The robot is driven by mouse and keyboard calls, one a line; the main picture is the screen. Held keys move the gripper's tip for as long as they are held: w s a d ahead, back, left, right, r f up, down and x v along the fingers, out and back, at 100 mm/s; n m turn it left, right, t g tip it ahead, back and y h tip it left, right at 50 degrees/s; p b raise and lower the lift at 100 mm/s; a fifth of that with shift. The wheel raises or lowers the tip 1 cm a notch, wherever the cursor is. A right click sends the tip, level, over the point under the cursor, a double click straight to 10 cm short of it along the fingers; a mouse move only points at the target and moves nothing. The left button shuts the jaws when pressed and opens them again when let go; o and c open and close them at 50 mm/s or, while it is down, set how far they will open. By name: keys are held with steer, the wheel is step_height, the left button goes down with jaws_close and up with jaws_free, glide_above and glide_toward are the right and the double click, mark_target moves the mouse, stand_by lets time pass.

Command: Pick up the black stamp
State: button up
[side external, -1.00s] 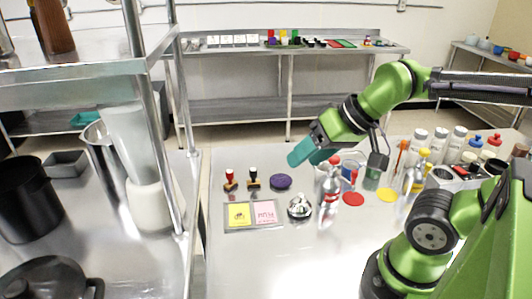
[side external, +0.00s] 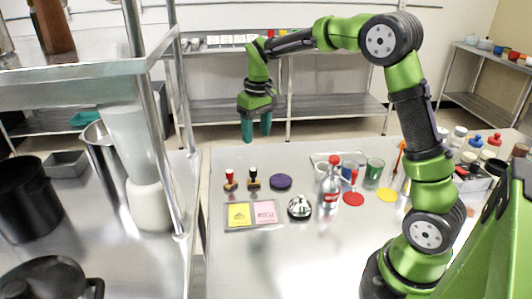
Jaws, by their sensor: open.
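The black stamp (side external: 253,179) stands upright on the steel table, with a dark handle over a brownish base. The red-handled stamp (side external: 230,180) stands just to its left. My gripper (side external: 256,138) is above the far part of the table, pointing down, with its two teal fingers apart and nothing between them. In the picture it is directly above the black stamp, with a clear gap. How far it is in depth from the stamp I cannot tell exactly.
A purple round pad (side external: 281,182) lies right of the black stamp. A tray with yellow and pink cards (side external: 253,229), a silver bell (side external: 299,207) and a red-and-silver bottle (side external: 330,187) are nearer. A metal shelf post (side external: 161,130) stands left. The table's near part is clear.

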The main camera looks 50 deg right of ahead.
steer(key=w+d+n, duration=0.1)
steer(key=w, duration=0.2)
glide_toward(253, 170)
steer(key=shift+n+g, duration=0.3)
steer(key=f, duration=0.5)
steer(key=shift+w+d+f, duration=0.1)
steer(key=shift+w+d, duration=0.05)
steer(key=shift+w, duration=0.05)
step_height(253, 170, down, 6)
steer(key=shift+w+r, duration=0.1)
steer(key=shift+r, duration=0.1)
